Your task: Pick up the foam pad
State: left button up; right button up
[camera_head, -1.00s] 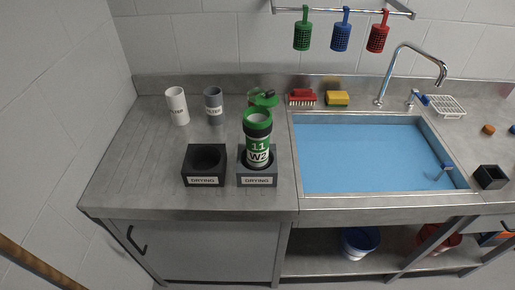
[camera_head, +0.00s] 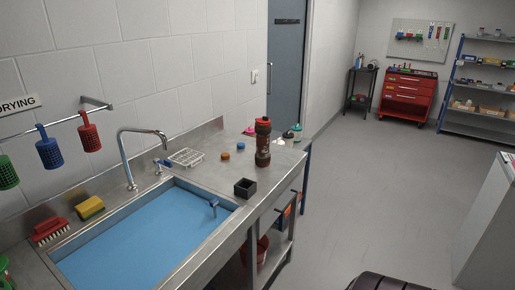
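Nothing in view can be named the foam pad with certainty. A yellow sponge-like block (camera_head: 90,207) lies on the steel ledge behind the sink, next to a red brush (camera_head: 48,231). An orange (camera_head: 225,156) and a blue (camera_head: 240,146) small round piece lie on the counter right of the sink; I cannot tell what they are made of. Neither of my grippers shows.
The sink (camera_head: 150,240) fills the near counter, with a tap (camera_head: 128,160) and a white rack (camera_head: 187,157) behind it. A small black open box (camera_head: 245,188) and a red-topped dark bottle (camera_head: 263,140) stand near the counter's front edge. Open floor (camera_head: 370,190) lies to the right.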

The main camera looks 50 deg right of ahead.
aim_at(240, 146)
jog(key=z, duration=1.8)
jog(key=i+l+z, duration=0.2)
jog(key=z, duration=1)
jog(key=i, duration=2)
jog(key=i+l, duration=0.1)
jog(key=i, duration=0.6)
jog(key=i+u, duration=0.1)
jog(key=i, duration=0.55)
jog(key=i+l, duration=0.2)
jog(key=i, duration=0.5)
jog(key=i+u, duration=0.2)
jog(key=u, duration=2.2)
